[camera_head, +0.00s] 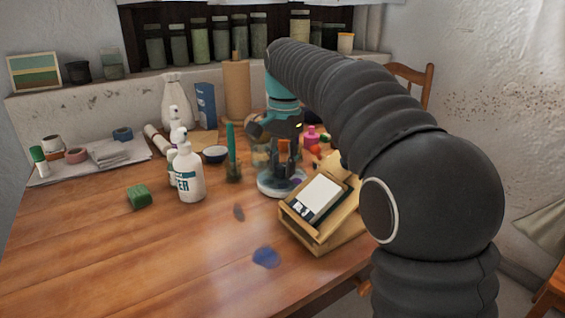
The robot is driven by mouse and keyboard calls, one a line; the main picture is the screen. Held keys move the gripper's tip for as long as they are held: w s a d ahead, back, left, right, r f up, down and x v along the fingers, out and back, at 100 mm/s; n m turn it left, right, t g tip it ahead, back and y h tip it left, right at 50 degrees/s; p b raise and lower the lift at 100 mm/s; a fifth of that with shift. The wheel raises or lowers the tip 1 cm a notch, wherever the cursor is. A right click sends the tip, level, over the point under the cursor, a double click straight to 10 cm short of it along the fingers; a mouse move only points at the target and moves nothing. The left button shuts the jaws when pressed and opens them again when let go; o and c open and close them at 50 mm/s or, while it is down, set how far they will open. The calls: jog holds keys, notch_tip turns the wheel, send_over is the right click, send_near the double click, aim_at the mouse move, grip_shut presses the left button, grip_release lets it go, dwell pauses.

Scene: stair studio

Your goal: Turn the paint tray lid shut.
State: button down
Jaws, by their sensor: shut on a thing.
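The paint tray (266,187) is a low, round, pale piece on the wooden table, just left of a small wooden box easel. A dark patch of colour shows on its right side. My gripper (284,173) points down over it from above, with its dark fingers reaching to the tray's top. The fingers are shut on what seems to be the tray's lid. The fingers hide much of the lid, and I cannot tell how far it is turned.
The box easel (326,237) with a white card stands close to the right of the tray. A green block (139,196) lies farther left. The front left table (120,265) is mostly clear.

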jog(key=shift+n+p, duration=0.65)
jog(key=shift+n, duration=0.45)
jog(key=n, duration=0.2)
jog(key=shift+n, duration=0.4)
jog(key=n, duration=0.6)
jog(key=shift+n, duration=0.4)
jog(key=c, duration=0.8)
grip_release()
